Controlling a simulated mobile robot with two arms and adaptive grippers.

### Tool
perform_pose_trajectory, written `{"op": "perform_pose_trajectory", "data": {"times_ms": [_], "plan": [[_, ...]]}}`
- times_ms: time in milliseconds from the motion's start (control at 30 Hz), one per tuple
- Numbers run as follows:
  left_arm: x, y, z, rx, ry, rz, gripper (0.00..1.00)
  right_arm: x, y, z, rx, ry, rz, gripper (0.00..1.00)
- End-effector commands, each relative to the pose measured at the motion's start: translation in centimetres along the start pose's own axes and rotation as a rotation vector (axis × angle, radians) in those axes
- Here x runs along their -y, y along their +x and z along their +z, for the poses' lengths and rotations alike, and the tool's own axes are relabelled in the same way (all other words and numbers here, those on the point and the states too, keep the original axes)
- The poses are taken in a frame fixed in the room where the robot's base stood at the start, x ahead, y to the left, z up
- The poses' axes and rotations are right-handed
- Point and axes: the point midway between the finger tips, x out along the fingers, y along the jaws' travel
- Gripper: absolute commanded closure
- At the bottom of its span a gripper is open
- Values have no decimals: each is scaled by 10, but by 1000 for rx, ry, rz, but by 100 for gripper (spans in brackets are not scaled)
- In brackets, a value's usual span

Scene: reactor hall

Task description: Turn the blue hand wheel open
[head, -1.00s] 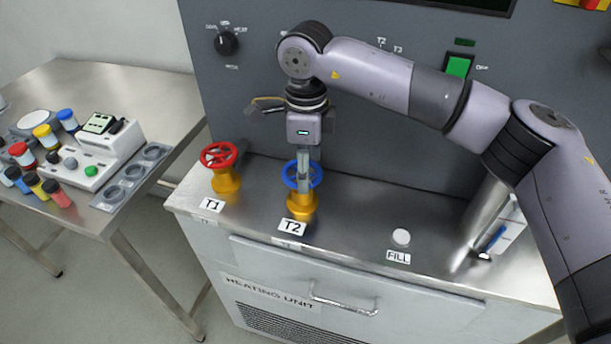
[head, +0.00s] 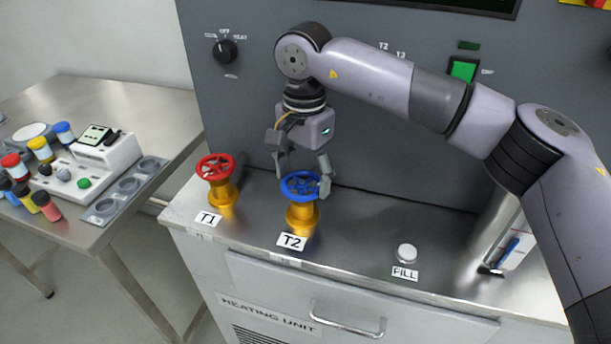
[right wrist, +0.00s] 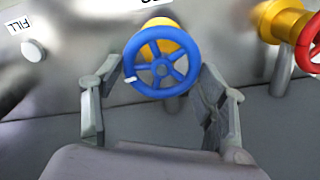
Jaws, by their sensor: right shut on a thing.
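The blue hand wheel (head: 297,187) sits on a yellow valve body (head: 301,216) behind the T2 label (head: 292,241). My right gripper (head: 302,182) reaches down over it from above, one finger on each side of the rim, and is shut on it. In the right wrist view the blue wheel (right wrist: 160,69) shows its spokes and a small white mark on the rim, between the two fingers of my right gripper (right wrist: 160,74). My left gripper is out of view.
A red hand wheel (head: 215,167) stands close to the left, behind the T1 label (head: 208,219). A white FILL button (head: 407,253) is to the right. The grey panel (head: 245,110) rises behind. A side table (head: 150,105) with bottles is at left.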

Motion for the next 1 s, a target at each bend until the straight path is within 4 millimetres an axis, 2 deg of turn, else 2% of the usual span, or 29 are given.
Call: {"op": "perform_pose_trajectory", "data": {"times_ms": [1000], "plan": [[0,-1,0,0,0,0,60,7,-2,3,-2,-964,-3,62]]}}
